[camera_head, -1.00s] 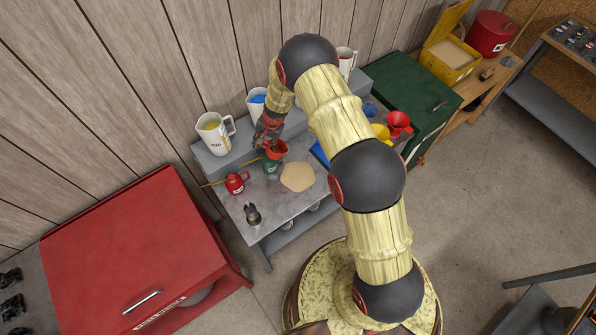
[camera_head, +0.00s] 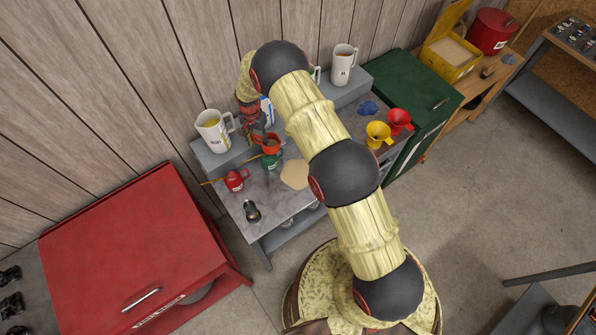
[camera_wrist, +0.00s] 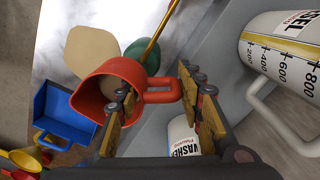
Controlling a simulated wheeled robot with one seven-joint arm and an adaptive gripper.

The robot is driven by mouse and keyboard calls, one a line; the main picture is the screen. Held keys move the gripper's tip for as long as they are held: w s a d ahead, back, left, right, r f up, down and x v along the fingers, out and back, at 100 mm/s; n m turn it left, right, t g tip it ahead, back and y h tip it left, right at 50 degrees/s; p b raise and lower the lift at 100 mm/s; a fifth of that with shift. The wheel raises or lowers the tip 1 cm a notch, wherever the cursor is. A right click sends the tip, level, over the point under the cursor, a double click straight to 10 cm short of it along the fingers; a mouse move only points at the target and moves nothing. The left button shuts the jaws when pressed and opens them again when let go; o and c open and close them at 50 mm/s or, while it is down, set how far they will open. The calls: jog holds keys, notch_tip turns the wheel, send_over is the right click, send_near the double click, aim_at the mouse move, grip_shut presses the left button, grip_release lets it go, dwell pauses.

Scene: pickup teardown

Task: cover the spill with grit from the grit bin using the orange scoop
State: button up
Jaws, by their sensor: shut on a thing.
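My gripper (camera_wrist: 156,92) is shut on the handle of the orange scoop (camera_wrist: 113,72) in the wrist view. In the head view the scoop (camera_head: 271,141) is raised at the left part of the grey bench, by a green container. The yellow grit bin (camera_head: 431,56), lid open and pale grit inside, stands at the far upper right.
A white jug (camera_head: 212,131) stands on the raised back ledge, a red mug (camera_head: 234,181) and a dark lamp-like object (camera_head: 252,211) on the bench front. A blue tray (camera_wrist: 65,116) and yellow (camera_head: 377,134) and red funnels (camera_head: 399,121) are at right. My arm hides part of the bench.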

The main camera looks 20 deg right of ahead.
jog(key=shift+r+p, duration=0.45)
jog(key=shift+r, duration=2.1)
